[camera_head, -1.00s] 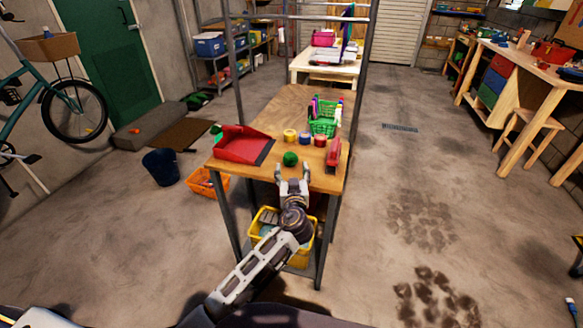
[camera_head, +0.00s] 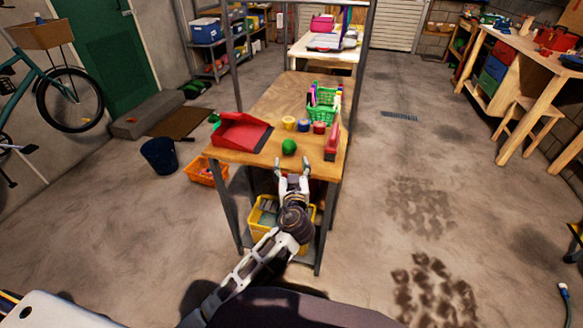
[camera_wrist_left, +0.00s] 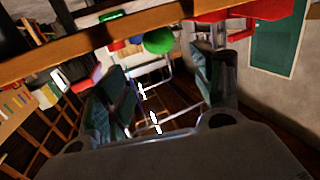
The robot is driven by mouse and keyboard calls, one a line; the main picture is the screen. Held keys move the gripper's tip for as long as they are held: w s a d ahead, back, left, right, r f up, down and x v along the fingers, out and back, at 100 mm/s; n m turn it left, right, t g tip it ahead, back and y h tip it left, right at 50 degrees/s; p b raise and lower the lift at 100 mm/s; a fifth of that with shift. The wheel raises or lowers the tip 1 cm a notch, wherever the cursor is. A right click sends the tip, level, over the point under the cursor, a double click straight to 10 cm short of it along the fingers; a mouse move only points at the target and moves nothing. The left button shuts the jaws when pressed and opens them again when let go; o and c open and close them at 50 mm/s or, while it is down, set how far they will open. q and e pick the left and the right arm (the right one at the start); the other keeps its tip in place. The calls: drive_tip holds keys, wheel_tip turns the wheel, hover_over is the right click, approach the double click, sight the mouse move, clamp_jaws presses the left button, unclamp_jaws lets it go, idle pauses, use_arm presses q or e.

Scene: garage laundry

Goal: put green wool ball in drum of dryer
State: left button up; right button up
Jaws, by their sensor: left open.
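The green wool ball (camera_head: 289,147) rests near the front edge of the wooden shelf top (camera_head: 265,110). My left gripper (camera_head: 291,161) is just in front of the ball at that edge, with its fingers spread and nothing between them. In the left wrist view the ball (camera_wrist_left: 159,41) shows beyond the two open fingers of the left gripper (camera_wrist_left: 157,82), apart from them. My right gripper is not in view. No dryer or drum shows in these frames.
A red dustpan (camera_head: 240,132) lies left of the ball, and a red brush-like item (camera_head: 332,142) lies right. A yellow crate (camera_head: 264,220) is below.

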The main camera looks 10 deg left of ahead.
use_arm(q)
drive_tip(key=s+a+f+m+g+h, duration=0.1)
drive_tip(key=s+a+f+g, duration=0.15)
drive_tip(key=f, duration=0.85)
drive_tip(key=s+a+f+m+g+h, duration=0.1)
drive_tip(key=s+f+m+g, duration=0.2)
drive_tip(key=f, duration=0.8)
drive_tip(key=s+a+f+g+h, duration=0.15)
drive_tip(key=s+f, duration=0.35)
drive_tip(key=f, duration=0.7)
drive_tip(key=s+a+f+m+g+h, duration=0.1)
drive_tip(key=s+a+f+g, duration=0.1)
drive_tip(key=s+f, duration=0.8)
drive_tip(key=s+a+f+m+g, duration=0.1)
drive_tip(key=s+f+g, duration=0.4)
drive_tip(key=s+f, duration=0.6)
drive_tip(key=s+a, duration=0.1)
drive_tip(key=s, duration=0.3)
drive_tip(key=shift+s+f+h, duration=0.15)
drive_tip(key=shift+f+h, duration=0.15)
drive_tip(key=shift+h, duration=0.05)
drive_tip(key=shift+o, duration=0.2)
